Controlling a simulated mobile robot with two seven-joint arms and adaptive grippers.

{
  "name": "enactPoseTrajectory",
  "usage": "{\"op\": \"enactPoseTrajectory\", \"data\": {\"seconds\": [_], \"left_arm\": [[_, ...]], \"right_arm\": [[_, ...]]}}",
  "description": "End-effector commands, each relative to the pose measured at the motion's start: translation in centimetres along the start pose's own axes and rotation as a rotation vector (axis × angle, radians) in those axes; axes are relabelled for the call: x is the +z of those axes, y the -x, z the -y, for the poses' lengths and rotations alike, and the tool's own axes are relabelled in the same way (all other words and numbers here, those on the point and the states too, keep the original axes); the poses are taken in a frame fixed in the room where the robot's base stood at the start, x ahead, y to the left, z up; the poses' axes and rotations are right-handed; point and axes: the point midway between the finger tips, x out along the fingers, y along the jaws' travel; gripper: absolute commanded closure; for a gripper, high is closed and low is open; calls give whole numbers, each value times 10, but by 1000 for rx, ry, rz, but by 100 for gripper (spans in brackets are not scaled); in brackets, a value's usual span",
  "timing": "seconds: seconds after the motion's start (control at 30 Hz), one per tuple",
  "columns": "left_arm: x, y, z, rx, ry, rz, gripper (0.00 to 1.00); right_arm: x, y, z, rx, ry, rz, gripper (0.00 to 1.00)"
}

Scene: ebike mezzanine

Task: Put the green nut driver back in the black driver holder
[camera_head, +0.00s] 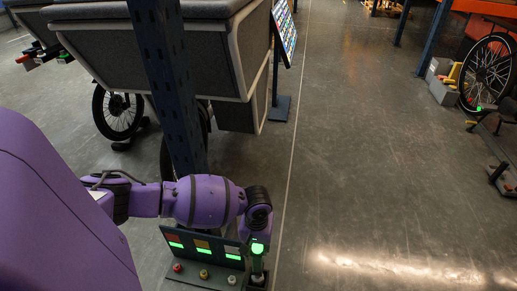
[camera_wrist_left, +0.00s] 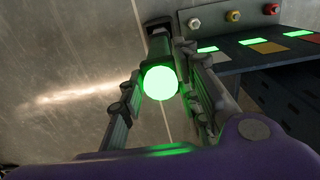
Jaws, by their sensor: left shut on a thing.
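The green nut driver has a glowing green end, seen in the wrist view (camera_wrist_left: 161,83) and in the head view (camera_head: 257,249). My left gripper (camera_wrist_left: 160,100) is shut on it, with one finger on each side. The driver's dark body reaches away from the wrist camera toward a small black holder (camera_wrist_left: 158,30). In the head view the black holder (camera_head: 257,281) is directly below the driver, at the right end of the panel. I cannot tell whether the driver's lower end is inside the holder. My right gripper is not in view.
A dark panel (camera_wrist_left: 262,55) with glowing green strips and coloured squares stands beside the gripper. White (camera_wrist_left: 194,22), yellow (camera_wrist_left: 232,16) and red (camera_wrist_left: 271,9) knobs line its base. A dark blue post (camera_head: 168,90) rises behind my arm. Open floor (camera_head: 380,150) lies to the right.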

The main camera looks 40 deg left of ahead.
Motion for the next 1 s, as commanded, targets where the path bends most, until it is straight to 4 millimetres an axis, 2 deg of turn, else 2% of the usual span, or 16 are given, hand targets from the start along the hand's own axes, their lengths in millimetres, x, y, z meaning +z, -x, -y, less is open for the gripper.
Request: {"op": "enactPoseTrajectory", "data": {"seconds": [0.17,0.4,0.5,0.9,0.93,1.0], "left_arm": [[-2,-10,-1,2,0,-2,100],[-1,-51,0,0,0,0,100],[-1,-60,0,1,0,-1,100],[-2,-62,-1,3,0,-3,100],[0,-63,0,1,0,-1,68],[-1,-63,0,1,0,-1,59]], "right_arm": [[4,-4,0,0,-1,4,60],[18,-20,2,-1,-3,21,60],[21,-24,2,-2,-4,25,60],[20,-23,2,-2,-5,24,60],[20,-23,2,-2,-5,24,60],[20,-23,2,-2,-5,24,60]]}}
